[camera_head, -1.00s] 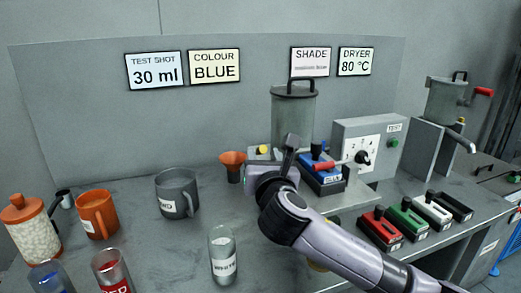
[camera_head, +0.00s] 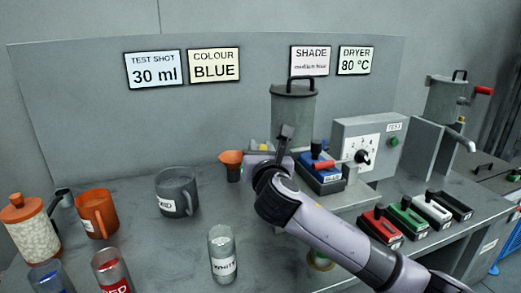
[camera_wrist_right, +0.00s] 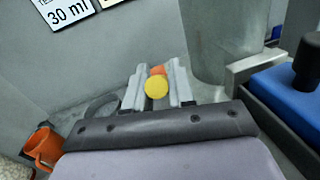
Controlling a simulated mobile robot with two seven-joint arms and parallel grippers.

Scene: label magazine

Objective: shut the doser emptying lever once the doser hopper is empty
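The doser hopper, a grey lidded cylinder (camera_head: 292,115), stands at the back centre; its contents are hidden. A yellow knob (camera_head: 263,145), apparently the emptying lever's end, shows low at its left, partly covered by my right gripper (camera_head: 268,158). In the right wrist view, the two fingers of my right gripper (camera_wrist_right: 157,90) stand apart. The yellow knob (camera_wrist_right: 156,88) lies in line with the gap and about fills it. I cannot tell whether the fingers press on it. The lever's arm is hidden. My left gripper is not in view.
An orange funnel (camera_head: 231,160) stands just left of the right gripper. A blue slide unit (camera_head: 318,172) and the TEST box (camera_head: 366,147) are to its right. A grey mug (camera_head: 177,192), orange mug (camera_head: 97,213) and WHITE bottle (camera_head: 222,256) stand left and in front.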

